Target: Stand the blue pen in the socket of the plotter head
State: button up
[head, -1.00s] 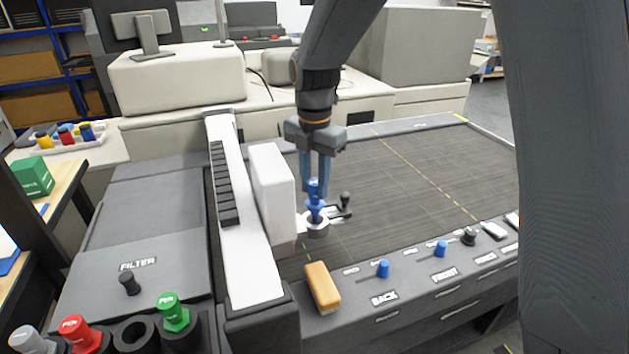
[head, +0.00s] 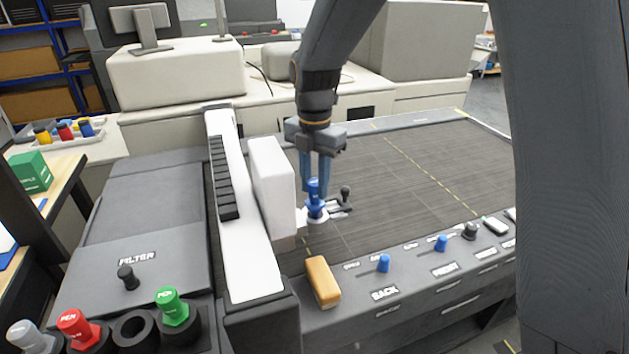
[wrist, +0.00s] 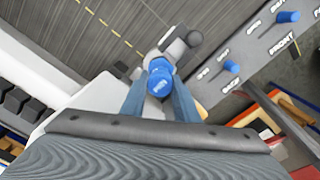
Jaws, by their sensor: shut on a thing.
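The blue pen (head: 313,188) stands upright between the blue fingers of my gripper (head: 315,176), which is shut on it. In the wrist view the pen's blue cap (wrist: 160,80) shows end-on between the fingertips (wrist: 160,92). The plotter head (head: 272,180) is a white block on the white gantry beam. Its socket (head: 317,218) is a pale ring at the block's right side. The pen's lower collar is at the socket's mouth and hides most of the ring. I cannot tell how deep the pen's tip sits.
A small dark lever (head: 345,196) stands just right of the socket. An orange-tan block (head: 322,281) and blue knobs (head: 384,263) lie along the front panel. Red (head: 75,325) and green (head: 170,305) pens stand in a rack at front left, beside an empty holder (head: 134,331). The plotter bed is clear.

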jog(key=shift+f+b, duration=0.4)
jog(key=shift+f, duration=0.75)
jog(key=o, duration=1.2)
jog(key=shift+c, duration=0.2)
jog(key=shift+r+b, duration=1.3)
jog(key=shift+r, duration=2.65)
jog(key=shift+d, duration=0.1)
